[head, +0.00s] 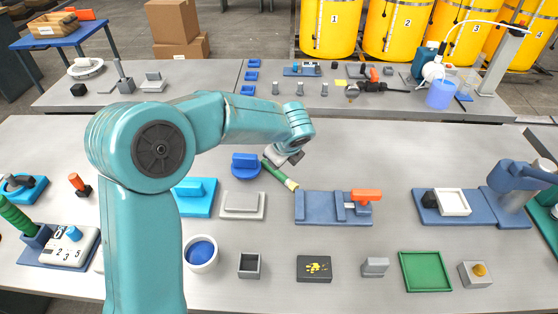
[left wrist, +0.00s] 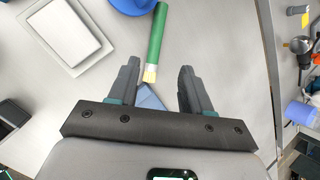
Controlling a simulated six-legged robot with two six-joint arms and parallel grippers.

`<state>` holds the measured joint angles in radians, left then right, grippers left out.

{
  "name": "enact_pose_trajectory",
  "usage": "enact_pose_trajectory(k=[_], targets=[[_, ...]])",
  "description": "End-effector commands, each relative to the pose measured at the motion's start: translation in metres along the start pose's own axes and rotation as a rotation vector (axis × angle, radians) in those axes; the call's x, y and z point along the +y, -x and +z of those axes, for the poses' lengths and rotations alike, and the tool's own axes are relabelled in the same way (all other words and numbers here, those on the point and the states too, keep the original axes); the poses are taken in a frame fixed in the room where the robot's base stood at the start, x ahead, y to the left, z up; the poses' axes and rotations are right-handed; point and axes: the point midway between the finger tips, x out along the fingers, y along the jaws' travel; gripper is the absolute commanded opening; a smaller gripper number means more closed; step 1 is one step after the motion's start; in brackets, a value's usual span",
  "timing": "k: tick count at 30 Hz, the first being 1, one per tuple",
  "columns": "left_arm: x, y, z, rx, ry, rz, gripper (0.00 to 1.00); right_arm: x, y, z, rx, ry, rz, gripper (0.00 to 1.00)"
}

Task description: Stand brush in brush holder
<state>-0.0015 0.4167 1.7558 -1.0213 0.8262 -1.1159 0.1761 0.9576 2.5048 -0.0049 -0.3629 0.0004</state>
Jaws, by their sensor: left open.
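The brush (head: 278,173) has a green handle and a cream tip. It lies on the grey table in front of the round blue piece, and it also shows in the left wrist view (left wrist: 157,35). My left gripper (head: 283,157) is open and empty, low over the table beside the brush. In the wrist view my left gripper (left wrist: 157,75) has the brush's cream tip near the gap between its fingers, with the handle reaching away. A small dark square open-topped box (head: 249,273) stands near the front; I cannot tell whether it is the brush holder. My right gripper is not in view.
A round blue piece (head: 246,166) and a pale grey block (head: 242,205) sit close to the brush. A blue fixture with an orange handle (head: 333,214) lies to the right. A white bowl (head: 200,265) stands at the front.

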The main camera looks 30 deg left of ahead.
Motion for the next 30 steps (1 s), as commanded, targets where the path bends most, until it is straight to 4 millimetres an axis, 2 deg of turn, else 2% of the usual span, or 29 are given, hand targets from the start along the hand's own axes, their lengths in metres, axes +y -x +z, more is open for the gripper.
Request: enact_pose_trajectory(k=[3,7,30], targets=[[-0.001,0.021,0.000,-0.001,0.000,-0.002,0.49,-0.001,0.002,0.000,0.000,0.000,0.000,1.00],[0.000,0.032,0.000,0.000,0.000,-0.001,0.49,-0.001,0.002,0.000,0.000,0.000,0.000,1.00],[0.001,0.035,-0.001,0.000,0.000,0.001,0.49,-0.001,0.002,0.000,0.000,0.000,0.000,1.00]])
